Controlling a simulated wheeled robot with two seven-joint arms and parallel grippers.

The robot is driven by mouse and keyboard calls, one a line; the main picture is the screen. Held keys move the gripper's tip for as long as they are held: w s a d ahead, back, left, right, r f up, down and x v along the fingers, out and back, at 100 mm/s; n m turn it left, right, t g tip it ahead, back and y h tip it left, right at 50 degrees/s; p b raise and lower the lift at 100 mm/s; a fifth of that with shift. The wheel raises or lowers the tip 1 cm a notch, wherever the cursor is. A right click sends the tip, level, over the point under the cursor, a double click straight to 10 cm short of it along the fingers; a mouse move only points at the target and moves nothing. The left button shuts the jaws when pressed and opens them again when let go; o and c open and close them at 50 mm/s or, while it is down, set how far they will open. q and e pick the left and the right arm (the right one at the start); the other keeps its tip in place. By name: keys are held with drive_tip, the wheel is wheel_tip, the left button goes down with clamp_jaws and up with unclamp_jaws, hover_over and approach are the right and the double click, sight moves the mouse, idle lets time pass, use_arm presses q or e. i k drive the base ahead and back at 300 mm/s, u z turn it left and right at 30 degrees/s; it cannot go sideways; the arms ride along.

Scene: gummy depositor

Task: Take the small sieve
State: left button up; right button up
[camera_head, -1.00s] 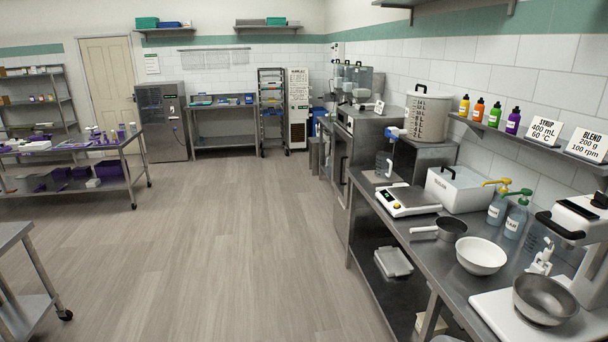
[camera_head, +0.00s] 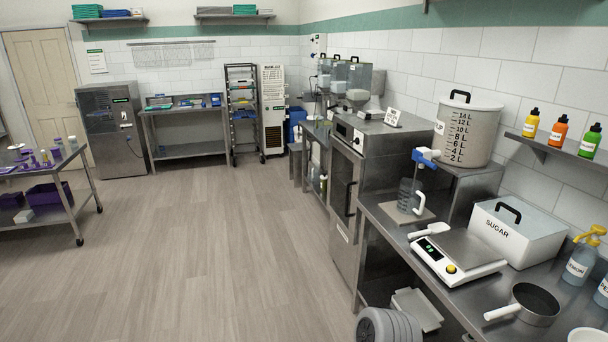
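I cannot make out a small sieve anywhere in the head view. On the steel counter (camera_head: 374,208) at the right stands a dark saucepan (camera_head: 535,303) with a pale handle pointing left. A white scoop (camera_head: 430,230) lies by the far side of the white kitchen scale (camera_head: 455,258). Neither of my grippers is in view.
A white SUGAR box (camera_head: 497,233), a large measuring pot (camera_head: 467,130) and labelled bottles (camera_head: 580,265) stand along the right wall. A steel machine (camera_head: 110,130), a back table (camera_head: 186,112) and a tray rack (camera_head: 243,115) line the far wall. The wooden floor (camera_head: 215,250) is clear.

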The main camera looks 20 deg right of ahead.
sight(531, 303)
drive_tip(key=z, duration=0.75)
drive_tip(key=i, duration=1.25)
drive_tip(key=z, duration=1.3)
